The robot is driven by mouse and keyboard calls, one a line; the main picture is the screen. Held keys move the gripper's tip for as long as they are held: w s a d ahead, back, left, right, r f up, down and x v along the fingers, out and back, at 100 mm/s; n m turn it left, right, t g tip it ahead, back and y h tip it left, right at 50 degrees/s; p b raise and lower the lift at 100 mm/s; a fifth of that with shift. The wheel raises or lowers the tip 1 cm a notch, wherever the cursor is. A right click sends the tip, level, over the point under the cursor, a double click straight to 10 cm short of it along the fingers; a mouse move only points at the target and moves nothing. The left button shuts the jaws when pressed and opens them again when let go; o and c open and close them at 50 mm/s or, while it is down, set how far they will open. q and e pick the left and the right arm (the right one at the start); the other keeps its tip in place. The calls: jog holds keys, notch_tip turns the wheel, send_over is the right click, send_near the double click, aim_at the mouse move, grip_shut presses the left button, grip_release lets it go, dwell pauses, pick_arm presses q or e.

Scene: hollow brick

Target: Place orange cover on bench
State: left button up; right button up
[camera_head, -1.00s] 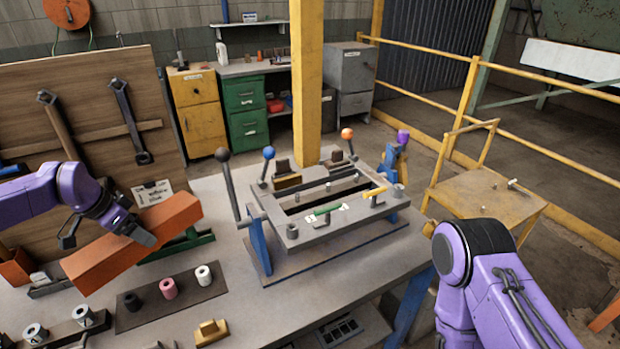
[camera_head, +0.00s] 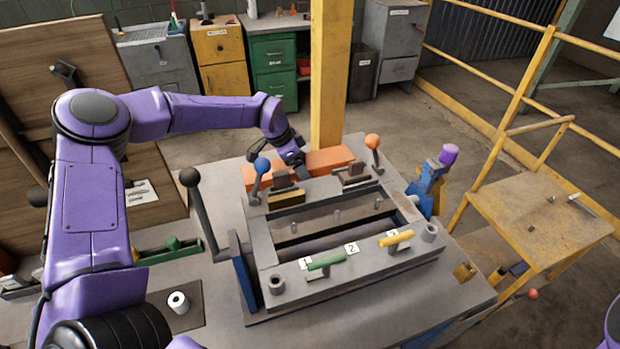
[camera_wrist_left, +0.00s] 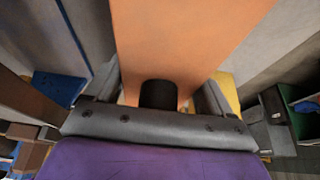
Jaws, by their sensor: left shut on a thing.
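The orange cover (camera_head: 328,160) is a long block behind the grey fixture (camera_head: 262,243), at the far edge of the bench (camera_head: 222,190). My left gripper (camera_head: 296,163) reaches over from the left and is shut on the cover's middle. The cover (camera_wrist_left: 188,45) fills the top centre of the left wrist view, between the fingers (camera_wrist_left: 160,95). The fixture's clamps partly hide the cover's near side. I cannot tell whether it touches the bench. My right gripper is out of view.
A yellow post (camera_head: 329,80) stands just behind the cover. Levers with blue (camera_head: 261,165) and orange (camera_head: 373,141) knobs rise in front of it. A black-knobbed lever (camera_head: 190,178) stands to the left. A yellow platform (camera_head: 540,210) is at the right.

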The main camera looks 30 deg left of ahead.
pick_arm(q)
notch_tip(320, 180, down, 2)
jog(key=shift+s+d+f+p, duration=0.15)
jog(key=shift+p, duration=0.25)
jog(key=x, duration=0.3)
jog(key=shift+f+p, duration=0.3)
jog(key=shift+a+f, duration=0.15)
jog(key=shift+a, duration=0.1)
jog(key=shift+s+a, duration=0.1)
jog(key=shift+s, duration=0.1)
jog(key=o, duration=0.8)
jog(key=shift+b, duration=0.3)
jog(key=shift+o, duration=1)
jog(key=shift+r+p, duration=0.35)
jog(key=shift+p, duration=0.1)
jog(key=b+v, duration=0.2)
jog(key=v, duration=0.8)
jog(key=shift+r+b, duration=0.25)
jog(key=shift+b, duration=0.05)
jog(key=shift+s+a+r, duration=0.1)
jog(key=shift+a+r, duration=0.1)
jog(key=shift+r, duration=0.3)
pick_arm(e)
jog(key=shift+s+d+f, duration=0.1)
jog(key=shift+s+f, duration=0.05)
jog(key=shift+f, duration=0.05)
